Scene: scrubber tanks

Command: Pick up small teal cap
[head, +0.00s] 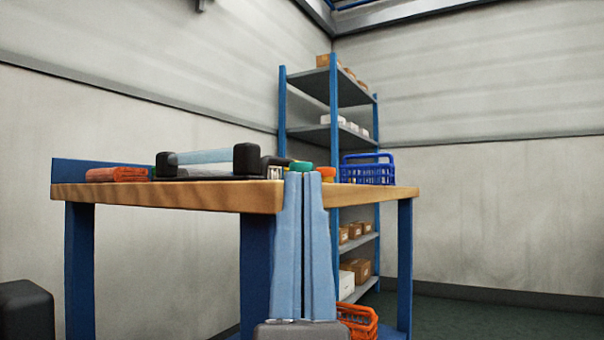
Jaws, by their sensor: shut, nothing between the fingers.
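A small teal cap (301,166) shows at the table's top, just above my fingertips in the picture; its lower part is hidden behind them. My gripper (303,175) points up in front of the table corner, its two pale blue fingers side by side, shut and empty. I cannot tell the depth gap between the fingertips and the cap, or whether they touch. The cap is on or above the wooden table (170,196); its base is out of sight.
A black device with a pale blue roll (205,157) and a folded orange cloth (117,174) lie left of the cap. Small items and a blue basket (367,171) crowd around and right of it. A blue-framed shelf (334,110) stands behind; an orange basket (358,322) is low down.

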